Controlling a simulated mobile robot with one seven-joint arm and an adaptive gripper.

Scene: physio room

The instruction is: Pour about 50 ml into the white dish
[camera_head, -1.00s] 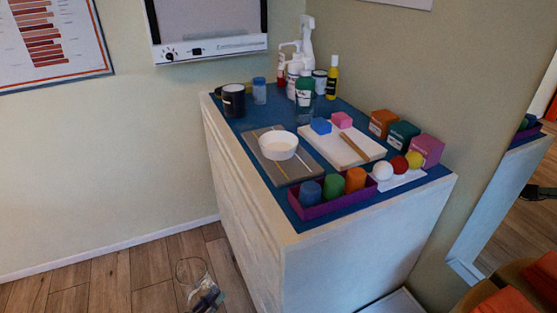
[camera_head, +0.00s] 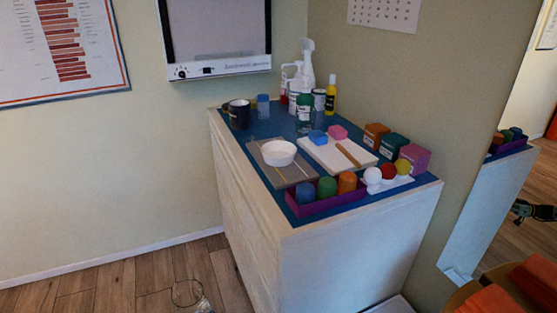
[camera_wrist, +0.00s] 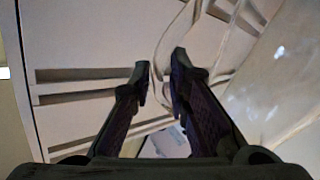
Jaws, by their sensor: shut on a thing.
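The white dish (camera_head: 278,153) is a shallow round bowl. It stands upright on a grey board (camera_head: 301,176) on the cabinet's blue top. My gripper (camera_wrist: 160,78) is shut on a clear glass vessel, whose round rim (camera_head: 186,293) shows at the bottom edge of the head view. The vessel is in front of and left of the cabinet, below its top and well apart from the dish. In the wrist view only faint transparent edges show between the dark fingers. I cannot tell whether it holds liquid.
A purple tray (camera_head: 297,210) with coloured cylinders lies along the near edge of the cabinet (camera_head: 330,255). A dark mug (camera_head: 239,115), bottles and a yellow bottle (camera_head: 330,95) stand behind the dish. A white board (camera_head: 314,153) is right of it. Floor at left is clear.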

